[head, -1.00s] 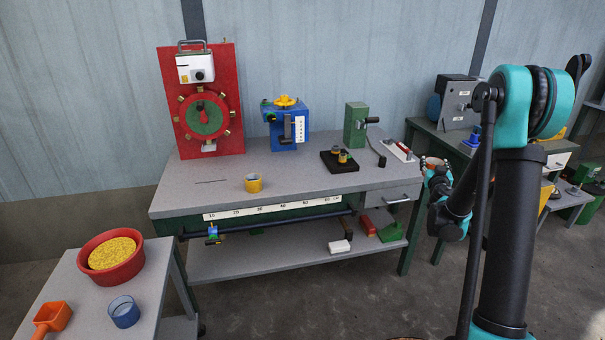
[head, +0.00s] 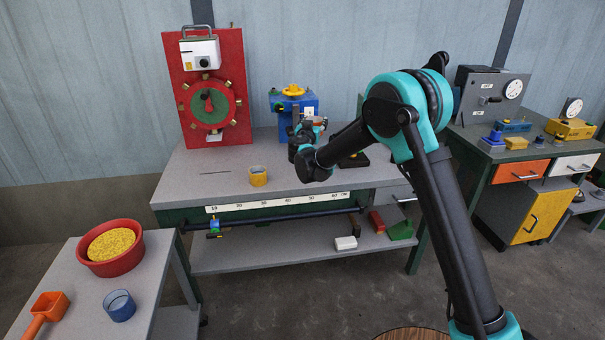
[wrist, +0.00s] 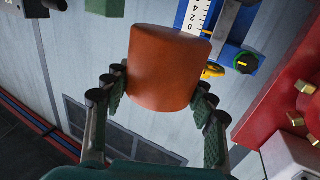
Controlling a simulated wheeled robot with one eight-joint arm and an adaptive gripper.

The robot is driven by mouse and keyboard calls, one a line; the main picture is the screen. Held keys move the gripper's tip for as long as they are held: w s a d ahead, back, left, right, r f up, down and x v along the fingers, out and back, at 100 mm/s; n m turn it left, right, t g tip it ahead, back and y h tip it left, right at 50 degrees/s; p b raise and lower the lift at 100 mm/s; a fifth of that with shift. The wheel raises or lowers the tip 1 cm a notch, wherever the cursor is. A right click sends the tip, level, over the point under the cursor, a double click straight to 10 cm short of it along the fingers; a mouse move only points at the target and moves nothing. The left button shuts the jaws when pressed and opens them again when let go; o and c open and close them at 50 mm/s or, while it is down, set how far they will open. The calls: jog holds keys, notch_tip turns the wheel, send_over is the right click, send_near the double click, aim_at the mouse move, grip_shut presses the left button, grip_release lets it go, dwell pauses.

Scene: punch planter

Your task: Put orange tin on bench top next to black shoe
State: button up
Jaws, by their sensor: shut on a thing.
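The orange tin (wrist: 168,68) is held between the two finger pads of my gripper (wrist: 165,90) in the wrist view. In the head view my gripper (head: 309,128) is above the bench top (head: 215,175), in front of the blue box. The tin is too small and covered there to make out clearly. A flat black block (head: 361,160) on the bench top is mostly hidden behind my arm. I cannot tell whether it is the black shoe.
A yellow cup (head: 258,177) stands near the bench's front edge. The blue box (head: 283,121) and red panel (head: 179,105) stand at the back. The bench top's left part is mostly clear. A side table at lower left holds a red bowl (head: 116,268) and blue cup (head: 119,306).

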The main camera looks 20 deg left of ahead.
jog(key=s+a, duration=0.2)
jog(key=a, duration=0.2)
jog(key=f, duration=1.9)
jog(key=shift+s+d+f, duration=0.1)
jog(key=shift+d+f, duration=0.05)
jog(key=shift+d, duration=0.05)
jog(key=shift+f, duration=0.1)
jog(key=o, duration=1.3)
jog(key=shift+s, duration=0.1)
jog(key=s+d, duration=0.2)
jog(key=s, duration=0.9)
jog(key=shift+s, duration=0.35)
